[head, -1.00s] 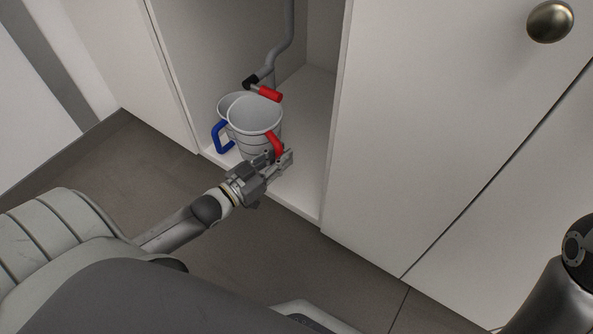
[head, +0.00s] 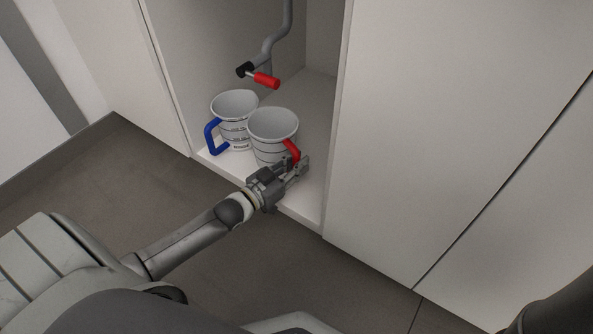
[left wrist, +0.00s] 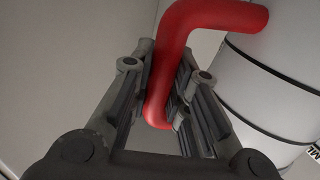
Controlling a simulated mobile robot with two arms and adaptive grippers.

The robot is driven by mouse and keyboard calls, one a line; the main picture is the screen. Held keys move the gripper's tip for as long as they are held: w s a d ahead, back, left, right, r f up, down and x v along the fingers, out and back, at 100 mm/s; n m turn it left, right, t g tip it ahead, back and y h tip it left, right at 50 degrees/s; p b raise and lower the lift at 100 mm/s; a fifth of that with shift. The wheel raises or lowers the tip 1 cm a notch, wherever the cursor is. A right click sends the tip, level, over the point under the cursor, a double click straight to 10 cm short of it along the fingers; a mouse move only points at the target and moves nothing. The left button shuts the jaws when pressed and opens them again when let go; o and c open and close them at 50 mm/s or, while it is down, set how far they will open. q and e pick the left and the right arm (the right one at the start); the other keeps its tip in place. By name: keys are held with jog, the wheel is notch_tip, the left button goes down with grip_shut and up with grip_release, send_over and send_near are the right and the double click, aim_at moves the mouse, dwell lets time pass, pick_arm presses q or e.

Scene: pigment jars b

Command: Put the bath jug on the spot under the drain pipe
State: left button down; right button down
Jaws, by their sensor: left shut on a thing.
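Two white jugs with dark measuring lines are in the open cabinet in the head view. The red-handled jug (head: 272,130) is in front and to the right; the blue-handled jug (head: 234,108) stands behind and left of it. I cannot tell which one is the bath jug. My left gripper (head: 298,167) is shut on the red handle, which also shows between the fingers in the left wrist view (left wrist: 165,85). Whether this jug touches the cabinet floor is unclear. The grey drain pipe (head: 271,46) hangs behind the jugs. No marked spot is visible under it. My right gripper is out of view.
A red-handled valve (head: 264,80) sticks out from the pipe, above the jugs. The cabinet's right side panel (head: 338,125) is close to my left gripper. The cabinet floor (head: 316,110) is bare at the back right.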

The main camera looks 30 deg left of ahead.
pick_arm(q)
jog(key=shift+f, duration=0.15)
jog(key=c, duration=1.8)
grip_release()
jog(key=shift+f, duration=0.2)
jog(key=shift+c, duration=0.2)
jog(key=o, duration=0.5)
jog(key=shift+r, duration=0.15)
